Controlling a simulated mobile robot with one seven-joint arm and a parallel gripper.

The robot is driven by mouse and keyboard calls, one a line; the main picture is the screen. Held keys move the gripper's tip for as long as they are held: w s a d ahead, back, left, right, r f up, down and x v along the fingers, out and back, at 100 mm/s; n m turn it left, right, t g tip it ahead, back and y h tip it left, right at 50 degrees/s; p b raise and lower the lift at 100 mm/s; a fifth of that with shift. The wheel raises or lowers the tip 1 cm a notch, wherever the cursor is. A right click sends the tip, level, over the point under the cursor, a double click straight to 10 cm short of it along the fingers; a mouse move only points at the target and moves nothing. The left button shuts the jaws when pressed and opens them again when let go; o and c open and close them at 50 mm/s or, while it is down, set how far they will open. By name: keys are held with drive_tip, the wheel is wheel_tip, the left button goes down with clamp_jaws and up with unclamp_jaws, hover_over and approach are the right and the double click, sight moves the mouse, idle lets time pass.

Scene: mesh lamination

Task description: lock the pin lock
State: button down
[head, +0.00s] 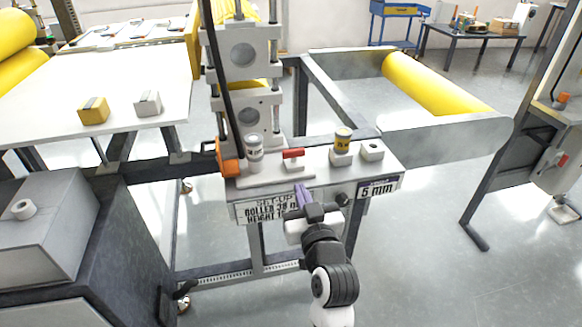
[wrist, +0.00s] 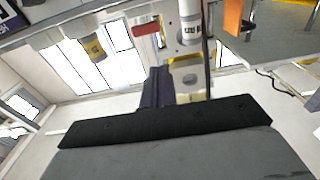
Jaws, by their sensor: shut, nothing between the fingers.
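A small lock with a red handle (head: 293,154) sits on the light grey ledge (head: 325,170) of the roller machine; it looks like the pin lock. Its red handle lies sideways in the head view. The handle also shows near the top of the wrist view (wrist: 146,29). My gripper (head: 301,190) has purple fingers and is at the front edge of the ledge, just in front of and below the red handle. In the wrist view the fingers (wrist: 158,76) are together and hold nothing. They look apart from the handle. Whether the pin is seated cannot be told.
A silver cylinder (head: 254,150) and an orange block (head: 228,158) are left of the lock. A yellow-topped cylinder (head: 342,140) and a white block (head: 372,150) are on its right. Machine uprights (head: 245,115) rise behind.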

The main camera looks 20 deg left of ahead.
drive_tip(key=shift+d+f, duration=0.5)
drive_tip(key=shift+f, duration=0.35)
drive_tip(key=p, duration=0.4)
approach(288, 155)
drive_tip(key=x, duration=0.6)
drive_tip(key=shift+r, duration=0.2)
drive_tip(key=shift+w+a+f, duration=0.1)
drive_tip(key=shift+w+a, duration=0.1)
drive_tip(key=shift+w, duration=0.15)
drive_tip(key=shift+a+h, duration=0.1)
drive_tip(key=shift+h, duration=0.3)
drive_tip(key=shift+s+m, duration=0.1)
drive_tip(key=shift+m, duration=0.2)
drive_tip(key=shift+h, duration=0.3)
